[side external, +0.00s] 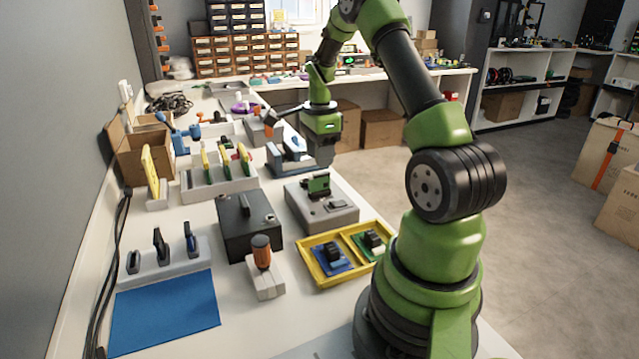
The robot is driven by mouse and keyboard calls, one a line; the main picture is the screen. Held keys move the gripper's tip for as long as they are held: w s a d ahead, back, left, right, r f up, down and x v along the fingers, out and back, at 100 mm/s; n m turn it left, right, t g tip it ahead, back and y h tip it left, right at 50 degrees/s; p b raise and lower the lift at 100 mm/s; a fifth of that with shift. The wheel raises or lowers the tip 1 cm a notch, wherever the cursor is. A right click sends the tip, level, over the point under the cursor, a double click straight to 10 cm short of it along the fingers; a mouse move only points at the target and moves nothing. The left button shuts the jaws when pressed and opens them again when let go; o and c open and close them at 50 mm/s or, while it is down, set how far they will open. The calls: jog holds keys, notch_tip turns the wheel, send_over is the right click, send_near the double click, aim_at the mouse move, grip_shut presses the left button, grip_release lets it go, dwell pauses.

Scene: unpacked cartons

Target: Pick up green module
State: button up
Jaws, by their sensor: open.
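The green module (362,252) is a green board with a black block on top. It lies in the right compartment of a yellow tray (312,274) on the near right part of the bench. A blue module (343,264) with a similar black block lies in the left compartment. My gripper (318,162) is beyond the tray, above the bench's right side and apart from the green module. It points down and is open; its fingertips are small and dark here, and I see nothing held.
A grey device (318,212) with a small green-screened part stands just behind the tray. A black box (249,240) and an orange-handled tool in a white stand (265,284) are left of the tray. A blue mat (165,312) lies clear at front left.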

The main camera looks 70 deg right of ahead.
aim_at(319, 174)
notch_tip(319, 174, down, 7)
jog(key=shift+a+f, duration=0.1)
jog(key=shift+a, duration=0.05)
dwell(0.4)
grip_shut()
